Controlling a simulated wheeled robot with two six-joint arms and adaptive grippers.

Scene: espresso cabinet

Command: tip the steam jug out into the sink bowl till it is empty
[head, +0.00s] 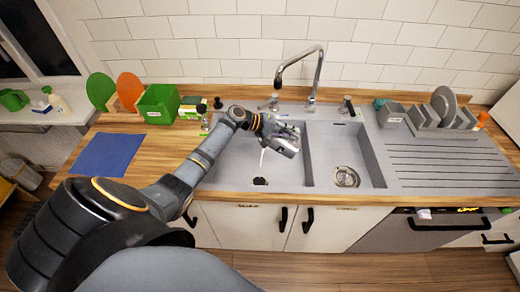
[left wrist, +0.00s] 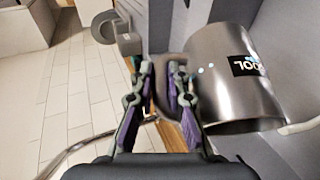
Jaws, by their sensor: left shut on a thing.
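The steam jug (head: 288,147) is a shiny metal jug, tipped over above the left bowl of the sink (head: 232,165). My left gripper (left wrist: 165,80) is shut on the jug's handle. A white stream of liquid (head: 262,157) falls from the jug towards the bowl, and white liquid (left wrist: 300,127) also shows at the jug's mouth in the left wrist view. The inside of the jug is hidden. My right gripper is not in view.
The tap (head: 315,75) stands behind the divider between the bowls. The right bowl (head: 335,150) is empty with a drain. A green box (head: 158,103) and a blue mat (head: 106,155) are on the left counter. A dish rack (head: 435,122) stands right of the sink.

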